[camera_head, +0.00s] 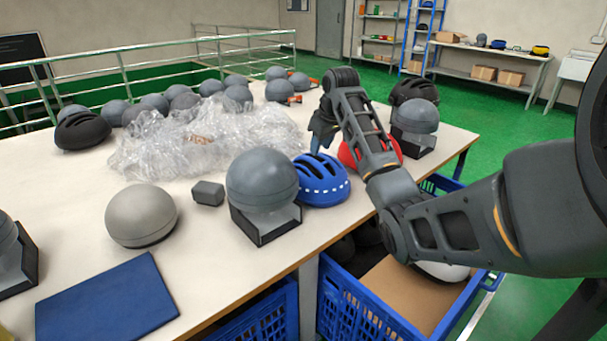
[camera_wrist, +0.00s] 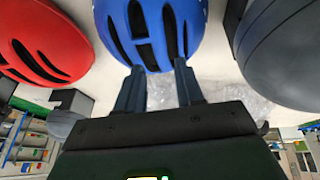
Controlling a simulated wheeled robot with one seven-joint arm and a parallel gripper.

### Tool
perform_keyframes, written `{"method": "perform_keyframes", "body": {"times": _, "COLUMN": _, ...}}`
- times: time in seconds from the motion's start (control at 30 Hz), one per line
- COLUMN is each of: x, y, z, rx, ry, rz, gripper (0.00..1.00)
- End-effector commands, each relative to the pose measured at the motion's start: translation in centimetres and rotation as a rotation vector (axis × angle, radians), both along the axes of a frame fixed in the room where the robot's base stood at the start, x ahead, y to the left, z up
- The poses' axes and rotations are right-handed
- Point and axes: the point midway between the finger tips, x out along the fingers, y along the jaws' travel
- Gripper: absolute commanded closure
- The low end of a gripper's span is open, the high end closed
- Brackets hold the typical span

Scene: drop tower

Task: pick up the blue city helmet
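The blue city helmet (camera_head: 321,182) with black vents and white dashes along its side sits on the table near its front edge, touching or close beside a grey ball-shaped headform. My gripper (camera_head: 318,148) is just behind and above it, pointing down. In the wrist view the blue helmet (camera_wrist: 150,32) fills the top middle, and my gripper's (camera_wrist: 158,70) two fingers are spread apart, their tips overlapping the helmet's near edge. I cannot tell whether they touch it. Nothing shows clamped between them.
A red helmet (camera_head: 349,154), partly hidden by my arm, lies right of the blue one. A grey headform (camera_head: 262,181) on a black stand is left of it. Crumpled clear wrap (camera_head: 200,139) lies behind. A blue crate (camera_head: 365,302) stands below the table edge.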

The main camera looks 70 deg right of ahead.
Motion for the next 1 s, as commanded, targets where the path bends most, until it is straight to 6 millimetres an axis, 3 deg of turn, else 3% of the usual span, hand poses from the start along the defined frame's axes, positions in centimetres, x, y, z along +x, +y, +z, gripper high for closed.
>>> {"method": "perform_keyframes", "body": {"times": 0.63, "x": 2.2, "y": -2.3, "z": -6.3, "rx": 0.001, "ry": 0.002, "rz": 0.001, "gripper": 0.63}}
{"method": "perform_keyframes", "body": {"times": 0.93, "x": 2.4, "y": -2.4, "z": -6.9, "rx": -0.001, "ry": 0.0, "rz": 0.0, "gripper": 0.63}}
{"method": "perform_keyframes", "body": {"times": 1.0, "x": 2.4, "y": -2.4, "z": -6.9, "rx": -0.001, "ry": 0.0, "rz": 0.0, "gripper": 0.68}}
